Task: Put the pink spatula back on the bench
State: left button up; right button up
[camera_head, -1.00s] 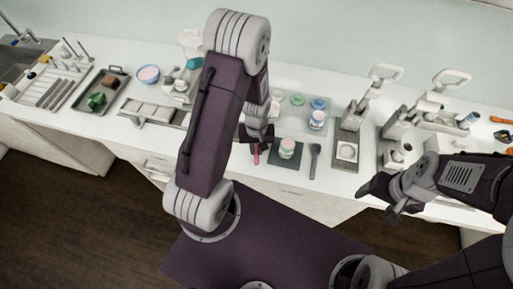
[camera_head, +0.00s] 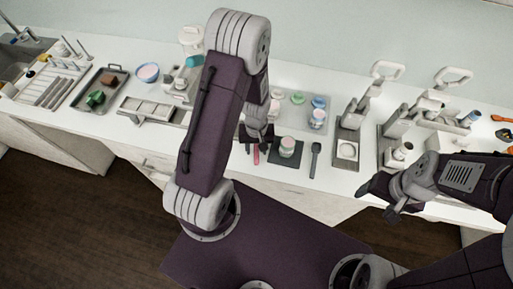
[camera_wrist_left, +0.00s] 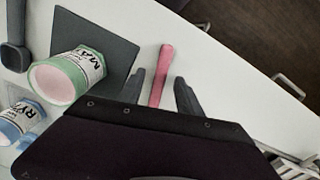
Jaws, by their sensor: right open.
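The pink spatula (camera_head: 256,156) lies on the white bench (camera_head: 329,185) near its front edge, left of the dark mat. In the left wrist view its pink handle (camera_wrist_left: 162,75) shows between the fingers, with a gap on each side. My left gripper (camera_head: 257,141) is open over the spatula, fingers apart and not pressing on it. The spatula's other end is hidden behind the gripper. My right gripper (camera_head: 378,197) is open and empty in front of the bench at the right.
A green-labelled jar (camera_head: 287,147) stands on the dark mat (camera_head: 276,157), close beside my left gripper. A dark grey spatula (camera_head: 315,160) lies right of it. Lever presses (camera_head: 352,125) stand further right. A tray (camera_head: 98,92) and a rack (camera_head: 45,85) are at the left.

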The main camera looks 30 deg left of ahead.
pick_arm(q)
notch_tip(320, 180, up, 9)
dwell(0.6)
jog(key=s+d+r+m+t+b, duration=0.1)
jog(key=s+d+r+m+b, duration=0.1)
jog(key=s+m, duration=0.3)
jog(key=shift+s+d, duration=0.15)
jog(key=shift+d, duration=0.45)
jog(key=shift+s+r, duration=0.1)
jog(key=shift+s, duration=0.05)
dwell(0.4)
